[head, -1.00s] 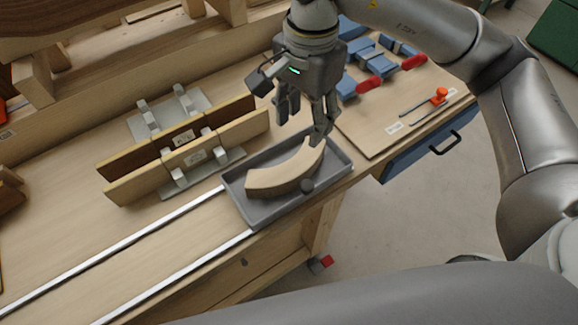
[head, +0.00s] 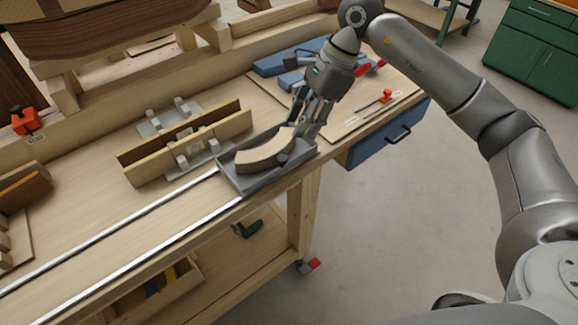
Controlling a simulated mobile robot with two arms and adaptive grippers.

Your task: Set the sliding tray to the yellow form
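The grey sliding tray (head: 244,186) sits at the right end of two metal rails (head: 120,222) on the bench. A curved pale wooden piece (head: 263,155) lies in it, and a dark knob (head: 283,158) shows near its front side. My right gripper (head: 303,133) is low at the tray's right end, close to the wooden piece's end. Its fingers overlap the tray there, so whether they grip anything is unclear. A form with a yellow-orange strip (head: 20,181) stands at the far left, partly cut off. My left gripper is out of view.
Two clamped upright boards (head: 190,150) stand behind the rails. A board with blue blocks, red-handled tools and an orange-handled tool (head: 387,97) lies right of the tray. An orange clamp (head: 26,121) is at back left. The rails left of the tray are clear.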

